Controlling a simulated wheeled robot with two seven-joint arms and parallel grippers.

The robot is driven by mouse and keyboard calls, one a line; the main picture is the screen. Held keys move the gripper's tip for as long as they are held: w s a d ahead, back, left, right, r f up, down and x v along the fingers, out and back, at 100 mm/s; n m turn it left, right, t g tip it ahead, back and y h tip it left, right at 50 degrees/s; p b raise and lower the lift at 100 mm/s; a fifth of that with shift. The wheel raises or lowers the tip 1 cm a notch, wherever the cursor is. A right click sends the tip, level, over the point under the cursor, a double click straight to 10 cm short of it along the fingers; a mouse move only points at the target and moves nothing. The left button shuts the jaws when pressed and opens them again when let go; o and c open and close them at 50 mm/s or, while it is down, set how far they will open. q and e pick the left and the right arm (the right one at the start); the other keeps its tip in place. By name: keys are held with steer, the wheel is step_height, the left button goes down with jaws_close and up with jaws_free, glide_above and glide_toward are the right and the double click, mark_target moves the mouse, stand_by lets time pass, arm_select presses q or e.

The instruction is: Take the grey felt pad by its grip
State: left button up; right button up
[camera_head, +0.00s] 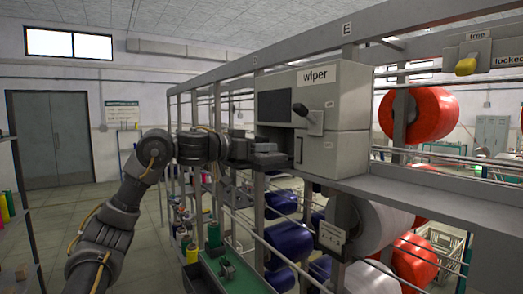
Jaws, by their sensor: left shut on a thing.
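The grey wiper box (345,95), labelled "wiper", stands on the rack in the middle of the view. My left gripper (282,159) reaches in from the left to the box's lower left, beside a small dark opening (299,151). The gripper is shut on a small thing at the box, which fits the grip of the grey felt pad. The fingers and the box hide most of it, and the pad's felt face cannot be made out. My right gripper is not in view.
A dark knob lever (301,109) sticks out of the box front above the gripper. A grey rail (440,197) runs right from the box. Red spools (430,115) and blue spools (289,240) hang on the rack. A green tray (245,279) lies below.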

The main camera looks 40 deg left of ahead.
arm_select(q)
steer(key=shift+r, duration=0.6)
step_height(320, 180, up, 2)
steer(key=shift+b, duration=0.6)
steer(key=s+r, duration=0.1)
steer(key=s+a+r, duration=0.1)
steer(key=r, duration=0.1)
steer(key=s+a+r+b, duration=0.1)
steer(key=r, duration=0.1)
steer(key=shift+s+a, duration=0.15)
steer(key=shift+a, duration=0.05)
steer(key=s+a+r, duration=0.4)
steer(key=s+a, duration=0.2)
steer(key=s, duration=0.1)
steer(key=shift+s+r, duration=0.35)
steer(key=shift+s, duration=0.05)
